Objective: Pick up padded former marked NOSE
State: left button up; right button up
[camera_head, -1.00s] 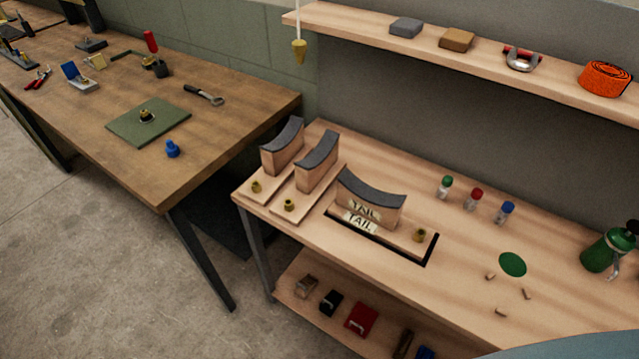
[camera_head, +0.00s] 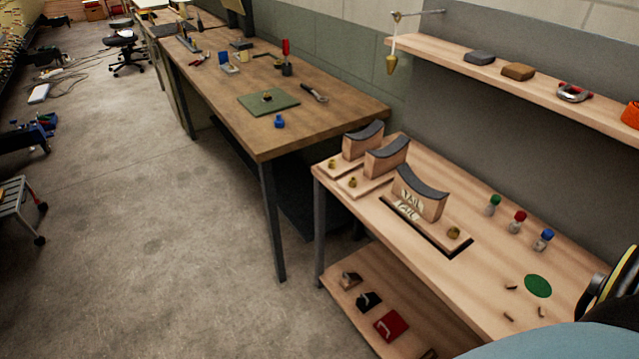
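Several padded formers stand at the left end of the light wooden bench (camera_head: 470,285). Each has a wooden block with a dark, concave padded top on a flat base with a brass knob. The middle former (camera_head: 385,160) and the far former (camera_head: 361,141) show no readable marking, so I cannot tell which is NOSE. Neither gripper is in view.
Small bottles with green, red and blue caps (camera_head: 518,222) stand behind a green disc (camera_head: 538,286). A shelf (camera_head: 440,50) runs above the bench. A brown table (camera_head: 210,85) stands to the left. Open concrete floor (camera_head: 150,230) lies in front.

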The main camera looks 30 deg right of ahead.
aim_at(378, 170)
jog(key=z, duration=0.85)
jog(key=k, duration=0.15)
jog(key=u, duration=1.2)
jog(key=i, duration=1.95)
jog(key=z, duration=1.85)
jog(key=i, duration=0.95)
jog(key=z, duration=0.95)
